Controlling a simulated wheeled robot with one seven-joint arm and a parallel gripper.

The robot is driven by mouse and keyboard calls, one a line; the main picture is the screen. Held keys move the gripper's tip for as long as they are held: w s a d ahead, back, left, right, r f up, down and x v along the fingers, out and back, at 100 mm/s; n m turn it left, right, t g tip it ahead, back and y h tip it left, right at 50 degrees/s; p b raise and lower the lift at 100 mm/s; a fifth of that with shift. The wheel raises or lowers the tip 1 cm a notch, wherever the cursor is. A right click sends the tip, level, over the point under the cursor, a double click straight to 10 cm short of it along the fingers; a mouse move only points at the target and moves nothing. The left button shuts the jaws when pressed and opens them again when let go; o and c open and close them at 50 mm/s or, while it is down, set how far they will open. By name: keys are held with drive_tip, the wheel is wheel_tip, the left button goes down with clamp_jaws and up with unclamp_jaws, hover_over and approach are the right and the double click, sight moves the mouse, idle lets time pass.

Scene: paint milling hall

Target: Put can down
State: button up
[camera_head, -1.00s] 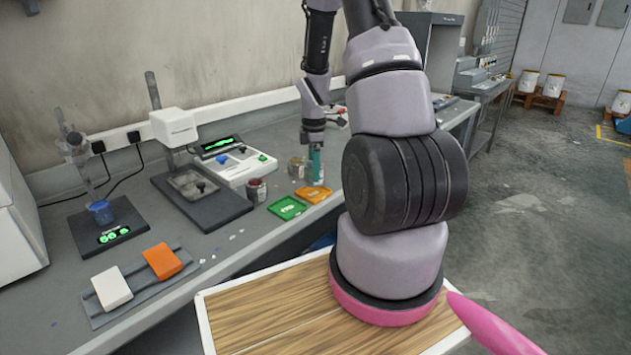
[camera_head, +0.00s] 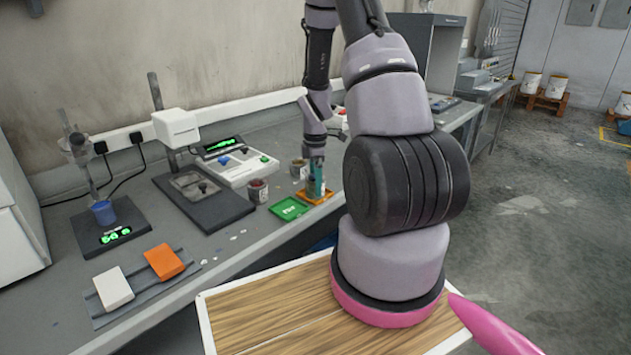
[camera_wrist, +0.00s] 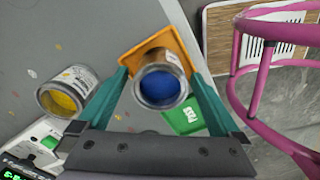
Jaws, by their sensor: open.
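A metal can with blue paint (camera_wrist: 160,87) stands on the orange tray (camera_wrist: 128,62), between my gripper's two green fingers. My gripper (camera_wrist: 160,78) is open around it, with a finger on either side; whether a finger still touches the can I cannot tell. In the head view my gripper (camera_head: 315,182) points down over the orange tray (camera_head: 325,198) on the bench, and its fingers mostly hide the can there.
A can with yellow paint (camera_wrist: 62,95) is left of my gripper in the wrist view. The green tray (camera_head: 289,209) lies beside the orange one. A dark red can (camera_head: 258,191) stands near the white device (camera_head: 240,166). A wood-topped surface (camera_head: 270,310) is in front.

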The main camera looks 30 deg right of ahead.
drive_tip(key=s+a+r+m+t, duration=0.1)
drive_tip(key=s+a+r+m, duration=0.15)
drive_tip(key=r, duration=0.75)
drive_tip(key=s+a+r+m+t, duration=0.1)
drive_tip(key=a+r+m, duration=0.15)
drive_tip(key=r, duration=0.65)
drive_tip(key=s+a+r+m+t, duration=0.1)
drive_tip(key=s+a+r+m, duration=0.15)
drive_tip(key=r, duration=0.75)
drive_tip(key=s+a+r+m+t+y, duration=0.2)
drive_tip(key=s+a+r+m+t, duration=0.2)
drive_tip(key=s+r+m, duration=0.6)
drive_tip(key=s+a+m, duration=0.1)
drive_tip(key=s+a, duration=0.1)
drive_tip(key=s, duration=0.1)
drive_tip(key=shift+s, duration=0.35)
drive_tip(key=shift+m, duration=0.25)
